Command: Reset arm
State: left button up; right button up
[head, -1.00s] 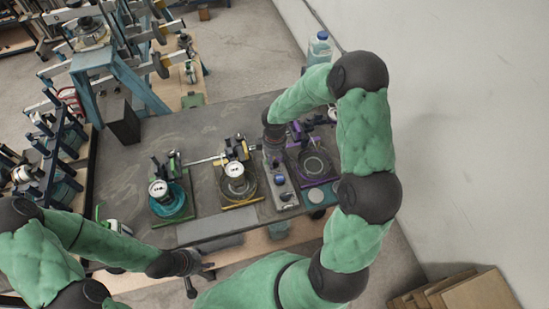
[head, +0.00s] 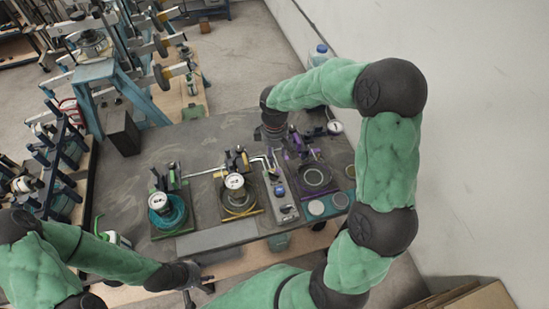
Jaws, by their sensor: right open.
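My right arm arches over the table's right side. Its right gripper (head: 274,146) points down and is open above the back of a grey station (head: 286,212) with a blue knob; its fingertips are small and partly hidden among the fixtures. My left gripper (head: 199,287) is low, in front of the table's front edge, away from the fixtures. Its jaws are too small and dark to read. On the dark table (head: 122,181) stand a teal fixture with a dial gauge (head: 158,202), a yellow fixture with a dial gauge (head: 234,182) and a purple fixture (head: 314,177).
A clear bottle with a blue cap (head: 321,52) stands behind the table. A black box (head: 122,133) is at the back left, beside a blue stand (head: 134,92). A rack (head: 62,147) is at the left. The table's left part is bare. A white wall is at the right.

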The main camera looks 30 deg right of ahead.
jog(key=shift+r, duration=0.3)
dwell(0.4)
